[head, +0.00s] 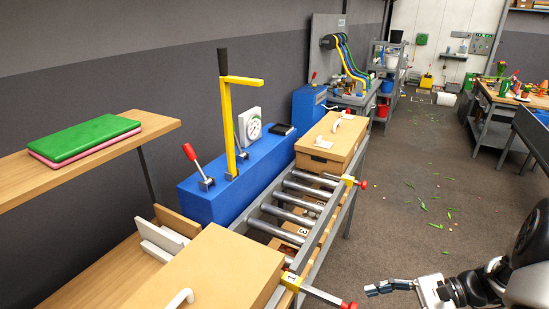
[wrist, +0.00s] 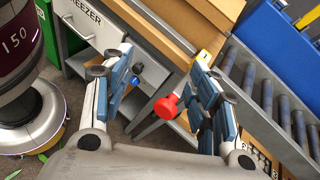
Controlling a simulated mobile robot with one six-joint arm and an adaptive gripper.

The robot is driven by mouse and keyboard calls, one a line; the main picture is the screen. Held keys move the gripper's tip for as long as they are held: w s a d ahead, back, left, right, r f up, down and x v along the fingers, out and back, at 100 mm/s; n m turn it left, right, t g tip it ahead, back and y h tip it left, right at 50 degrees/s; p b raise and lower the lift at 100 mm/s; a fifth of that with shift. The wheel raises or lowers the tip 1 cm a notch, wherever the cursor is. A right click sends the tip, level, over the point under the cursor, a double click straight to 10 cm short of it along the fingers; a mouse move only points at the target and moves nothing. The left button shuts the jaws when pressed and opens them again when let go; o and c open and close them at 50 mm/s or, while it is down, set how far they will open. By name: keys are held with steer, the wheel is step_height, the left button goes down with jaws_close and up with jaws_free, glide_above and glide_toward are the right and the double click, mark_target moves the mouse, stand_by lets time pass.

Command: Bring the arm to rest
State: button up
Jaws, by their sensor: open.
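My gripper (head: 375,288) is at the lower right of the head view, out over the floor to the right of the roller conveyor (head: 287,205). My dark arm comes in from the right edge behind it. In the wrist view the two blue-and-grey fingers of my gripper (wrist: 163,62) stand wide apart. Nothing is held between them. A red knob (wrist: 166,107) shows in the gap between the fingers; I cannot tell how far beyond them it is.
Red-tipped yellow stops (head: 349,181) stick out from the conveyor's right side. A drawer unit (wrist: 90,22) marked "FREEZER" shows in the wrist view. The floor (head: 400,215) has scattered green leaves and is otherwise open.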

steer(key=s+a+r+n+t+h, duration=0.1)
steer(key=s+a+r+n+h, duration=0.4)
steer(key=s+r+n+h, duration=0.1)
steer(key=s+a+r+n+t+h, duration=0.2)
steer(key=s+a+r+n+h, duration=0.4)
steer(key=s+r+n, duration=0.3)
steer(key=shift+s+a+r+n+h, duration=0.2)
steer(key=shift+r+n+h, duration=0.55)
steer(key=shift+r, duration=0.4)
steer(key=shift+c, duration=0.4)
